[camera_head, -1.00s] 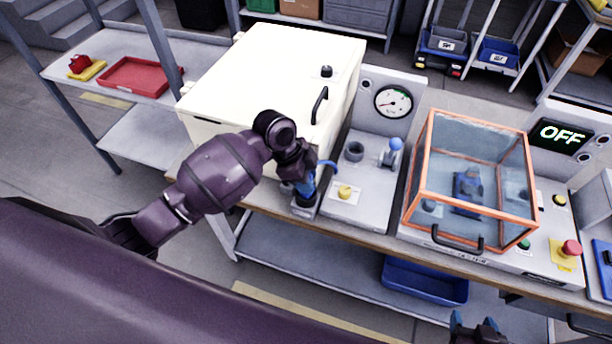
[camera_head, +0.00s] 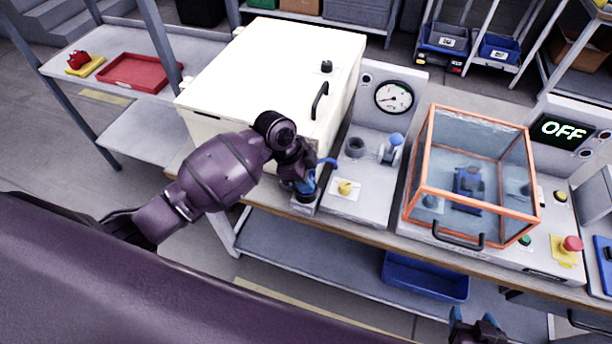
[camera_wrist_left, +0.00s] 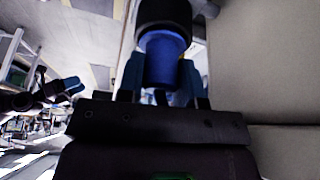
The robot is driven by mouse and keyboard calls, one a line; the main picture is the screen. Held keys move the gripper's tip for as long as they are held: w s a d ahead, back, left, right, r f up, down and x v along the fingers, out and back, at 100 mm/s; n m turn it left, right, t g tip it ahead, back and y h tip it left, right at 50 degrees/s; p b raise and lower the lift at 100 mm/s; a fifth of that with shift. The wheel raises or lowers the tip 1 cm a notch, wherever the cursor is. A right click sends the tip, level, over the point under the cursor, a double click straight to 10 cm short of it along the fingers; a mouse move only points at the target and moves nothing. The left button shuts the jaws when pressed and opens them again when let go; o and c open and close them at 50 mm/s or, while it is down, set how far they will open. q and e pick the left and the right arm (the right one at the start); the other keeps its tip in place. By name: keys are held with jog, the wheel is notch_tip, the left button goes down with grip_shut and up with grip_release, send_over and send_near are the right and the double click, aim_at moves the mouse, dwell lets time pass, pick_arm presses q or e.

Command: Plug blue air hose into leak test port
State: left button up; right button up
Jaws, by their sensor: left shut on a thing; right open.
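The blue air hose (camera_head: 329,162) curves out beside my left gripper (camera_head: 304,188), at the front left corner of the grey test station. In the left wrist view the hose's blue connector (camera_wrist_left: 165,62), with a black collar, sits between the fingers of my left gripper (camera_wrist_left: 160,80), which is shut on it. The connector's dark lower end (camera_head: 304,200) is at a small grey holder; whether it still rests in it I cannot tell. A dark round port (camera_head: 355,147) stands on the station, to the right of the gripper. My right gripper (camera_head: 476,330) is open and empty at the bottom right.
A white box (camera_head: 262,75) with a black handle stands behind my left gripper. The station has a gauge (camera_head: 394,97), a blue-topped lever (camera_head: 396,139) and a yellow knob (camera_head: 345,188). An orange-framed clear case (camera_head: 470,205) stands to the right. The display (camera_head: 562,132) reads OFF.

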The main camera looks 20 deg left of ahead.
pick_arm(q)
jog(key=o, duration=1)
jog(key=v, duration=1.1)
jog(key=shift+d, duration=0.1)
jog(key=s+a+f+n+t+b, duration=0.1)
jog(key=s+f+n+t, duration=0.1)
jog(key=f+n+t, duration=0.3)
jog(key=s+a+f+n+t, duration=0.1)
jog(key=s+f+n, duration=0.2)
jog(key=f, duration=0.4)
jog(key=s+a+f+n+t+y, duration=0.1)
jog(key=s+a+f+n, duration=0.1)
jog(key=s, duration=0.2)
jog(key=s+a+f+n+t+y, duration=0.1)
jog(key=s+a+n+t+y, duration=0.1)
jog(key=s, duration=0.2)
jog(key=s+a+f+n+t+y, duration=0.1)
jog(key=s+a+f+n, duration=0.1)
jog(key=s+a+n, duration=0.1)
jog(key=shift+s+f+t+y+b, duration=0.35)
jog(key=shift+s+t+y+b, duration=0.05)
jog(key=shift+s, duration=0.3)
